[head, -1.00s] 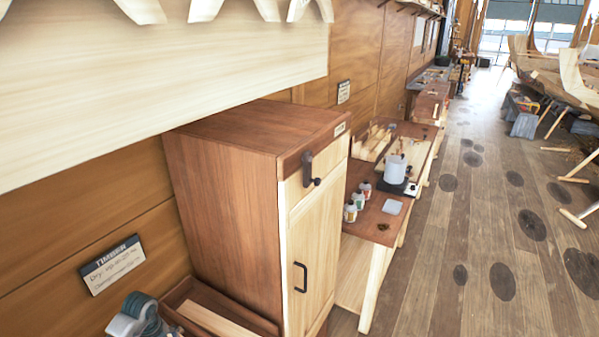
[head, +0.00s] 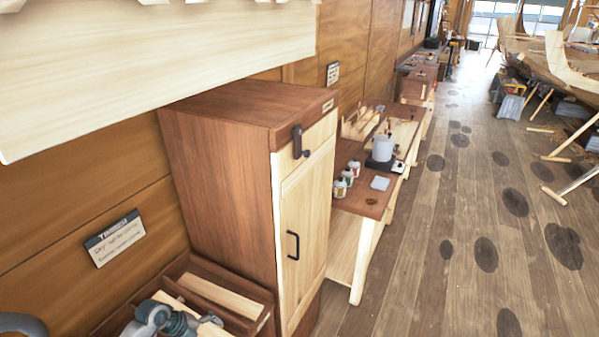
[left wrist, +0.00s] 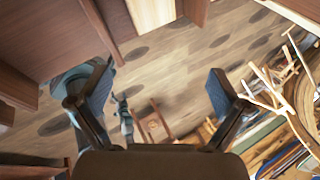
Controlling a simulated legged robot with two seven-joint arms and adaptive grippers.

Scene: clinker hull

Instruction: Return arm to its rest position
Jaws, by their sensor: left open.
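My left gripper (left wrist: 160,95) shows in the left wrist view with its two dark fingers spread wide apart. Nothing is between the fingertips; the plank floor shows beyond them. Blue-grey parts, probably of my own body, show beside and beyond the left finger in that view. I cannot make out either gripper for certain in the head view. My right gripper is in neither view.
A wooden cabinet (head: 225,180) with black handles stands against the wall. A wooden tray (head: 262,322) with pieces and grey-teal items sits left of it. A workbench (head: 347,200) with bottles lies beyond.

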